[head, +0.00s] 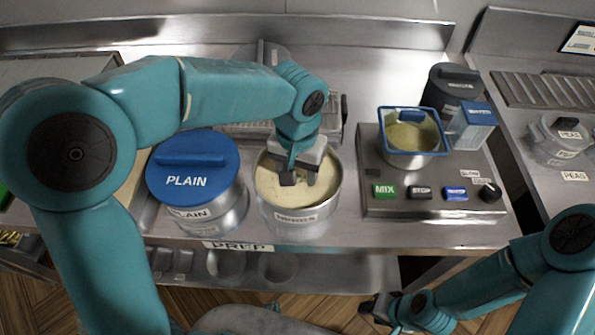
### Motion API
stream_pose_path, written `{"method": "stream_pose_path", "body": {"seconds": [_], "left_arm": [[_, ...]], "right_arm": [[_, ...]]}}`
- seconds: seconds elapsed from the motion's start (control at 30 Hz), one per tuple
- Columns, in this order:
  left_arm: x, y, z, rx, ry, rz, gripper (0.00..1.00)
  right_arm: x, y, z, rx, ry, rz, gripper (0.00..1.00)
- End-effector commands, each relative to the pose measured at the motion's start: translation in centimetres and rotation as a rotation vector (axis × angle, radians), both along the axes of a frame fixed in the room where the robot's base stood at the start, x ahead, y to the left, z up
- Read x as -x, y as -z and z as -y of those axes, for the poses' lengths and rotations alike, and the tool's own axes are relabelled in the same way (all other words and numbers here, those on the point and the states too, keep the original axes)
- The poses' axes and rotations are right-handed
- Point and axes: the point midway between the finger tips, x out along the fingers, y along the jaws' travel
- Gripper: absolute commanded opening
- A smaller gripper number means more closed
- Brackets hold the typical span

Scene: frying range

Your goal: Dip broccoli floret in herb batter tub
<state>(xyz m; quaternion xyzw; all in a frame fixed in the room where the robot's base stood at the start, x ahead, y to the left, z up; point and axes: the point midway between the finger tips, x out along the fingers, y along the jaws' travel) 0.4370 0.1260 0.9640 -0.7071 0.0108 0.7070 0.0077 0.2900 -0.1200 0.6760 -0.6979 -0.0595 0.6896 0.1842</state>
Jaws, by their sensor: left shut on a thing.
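An open metal tub (268,221) of pale cream batter (272,195) stands at the middle of the counter; the small label on its front is too blurred to read surely. My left gripper (298,181) points down into this tub, with its dark fingertips at or just above the batter. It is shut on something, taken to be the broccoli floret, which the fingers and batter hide. I cannot tell how deep it sits. My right gripper (378,308) is low at the front, below the counter edge, away from the tubs; its jaw opening is unclear.
A tub with a blue lid marked PLAIN (192,166) stands close left of the open tub. On the right is a mixer unit (432,205) with a blue-rimmed bowl (412,160) and buttons. A dark-lidded container (455,83) stands behind it. A PEAS tub (560,138) is far right.

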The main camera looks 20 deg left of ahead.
Motion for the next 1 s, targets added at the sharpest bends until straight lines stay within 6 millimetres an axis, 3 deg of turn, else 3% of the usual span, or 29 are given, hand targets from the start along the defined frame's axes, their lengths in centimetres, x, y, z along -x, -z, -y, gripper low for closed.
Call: {"method": "stream_pose_path", "body": {"seconds": [0.8, 1.0], "left_arm": [[0.0, -7.7, 0.0, 0.001, 0.000, 0.001, 0.37], [0.0, -8.5, 0.0, 0.001, 0.000, 0.001, 0.37]], "right_arm": [[0.0, -6.3, 0.0, 0.000, 0.000, 0.000, 0.43], [0.0, -7.0, 0.0, 0.000, 0.000, 0.000, 0.43]]}}
